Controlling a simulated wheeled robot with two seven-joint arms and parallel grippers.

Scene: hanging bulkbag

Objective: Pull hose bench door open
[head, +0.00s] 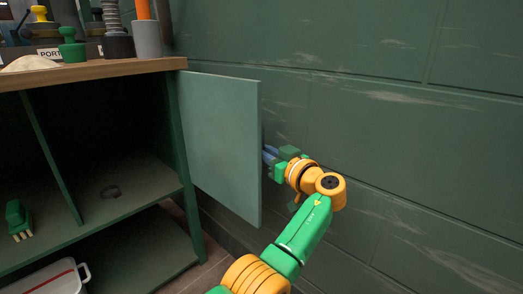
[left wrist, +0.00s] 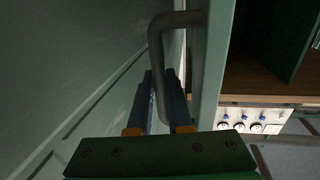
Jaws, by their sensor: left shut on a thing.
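The hose bench door (head: 222,140) is a pale green panel in the head view. It stands swung open from the bench's right post, with its inner face towards me. My left gripper (head: 268,154) is at the far side of its free edge, fingers partly hidden behind the panel. In the left wrist view the grey bent bar handle (left wrist: 158,50) runs down between the fingers of my left gripper (left wrist: 163,90), which is shut on it. The door's edge (left wrist: 212,60) also shows there. My right gripper is in neither view.
The open bench has a wooden top (head: 110,69) with pots and stamps on it. A green brush (head: 17,218) lies on its shelf, and a white container (head: 55,280) sits below. A green wall (head: 400,130) stands close behind the door and my arm.

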